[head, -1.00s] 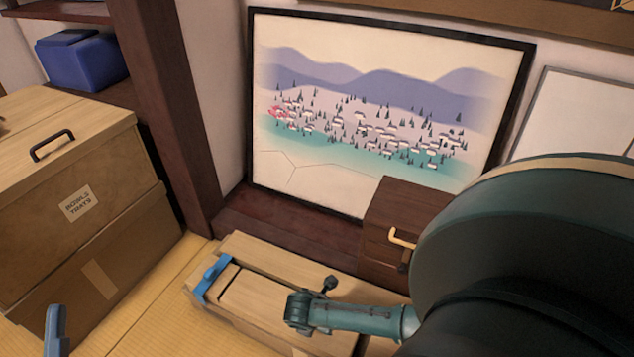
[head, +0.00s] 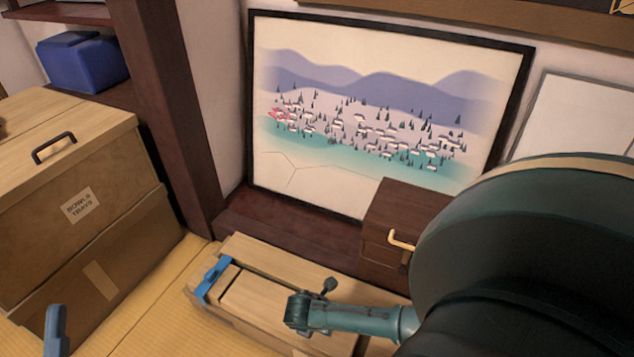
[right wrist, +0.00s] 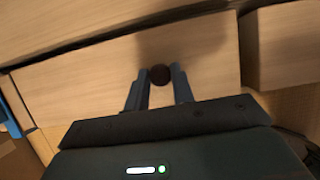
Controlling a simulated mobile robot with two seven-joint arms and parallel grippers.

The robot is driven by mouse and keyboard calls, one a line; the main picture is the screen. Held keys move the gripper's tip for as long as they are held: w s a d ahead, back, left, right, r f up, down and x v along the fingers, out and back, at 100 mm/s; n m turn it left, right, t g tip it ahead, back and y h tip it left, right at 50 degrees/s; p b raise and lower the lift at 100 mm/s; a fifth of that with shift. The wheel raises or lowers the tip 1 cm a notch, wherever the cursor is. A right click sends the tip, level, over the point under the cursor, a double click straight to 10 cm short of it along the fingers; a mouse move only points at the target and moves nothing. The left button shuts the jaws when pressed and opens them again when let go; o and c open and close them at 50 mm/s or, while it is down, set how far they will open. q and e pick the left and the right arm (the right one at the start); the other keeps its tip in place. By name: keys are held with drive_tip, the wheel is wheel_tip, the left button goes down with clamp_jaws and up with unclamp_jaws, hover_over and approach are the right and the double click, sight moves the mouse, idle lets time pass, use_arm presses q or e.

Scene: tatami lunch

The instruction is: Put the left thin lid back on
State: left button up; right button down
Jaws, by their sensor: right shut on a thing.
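In the right wrist view a pale wooden thin lid (right wrist: 85,85) carries a small dark round knob (right wrist: 160,75). My right gripper (right wrist: 160,80) is shut on this knob, one finger at each side. A dark gap runs along the lid's far edge, and I cannot tell whether the lid is seated or raised. In the head view the long low wooden box (head: 245,248) stands on the floor, with a blue clip (head: 212,278) across its left end. My teal arm covers part of the box there.
Another wooden panel (right wrist: 285,45) lies right of the lid across a gap. A small dark drawer cabinet (head: 385,220) stands close behind the box. A framed landscape (head: 380,110) leans on the wall. A large labelled crate (head: 110,190) is at the left, with bare tatami (head: 165,325) between.

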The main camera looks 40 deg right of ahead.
use_arm(q)
drive_tip(key=shift+r, duration=0.25)
use_arm(e)
drive_tip(key=shift+f, duration=0.1)
idle(0.3)
drive_tip(key=c, duration=1.1)
unclamp_jaws()
drive_tip(key=p+v, duration=0.3)
drive_tip(key=v, duration=0.1)
drive_tip(key=shift+r+p, duration=0.25)
drive_tip(key=shift+p, duration=0.15)
use_arm(q)
drive_tip(key=shift+s+a+f+n+g+y+p, duration=0.1)
drive_tip(key=shift+s+f+n+g+y+p, duration=0.25)
drive_tip(key=shift+f+y+p, duration=0.4)
drive_tip(key=shift+s+a+f+n+g+y+p, duration=0.1)
drive_tip(key=shift+s+f+n+g+y+p, duration=0.1)
drive_tip(key=shift+f+g+y+p, duration=0.55)
drive_tip(key=shift+s+a+f+n+g+y+p, duration=0.1)
drive_tip(key=shift+s+f+n+y+p, duration=0.3)
drive_tip(key=shift+f+p, duration=0.6)
use_arm(e)
drive_tip(key=v, duration=0.8)
drive_tip(key=shift+a+r, duration=0.2)
drive_tip(key=shift+r, duration=0.05)
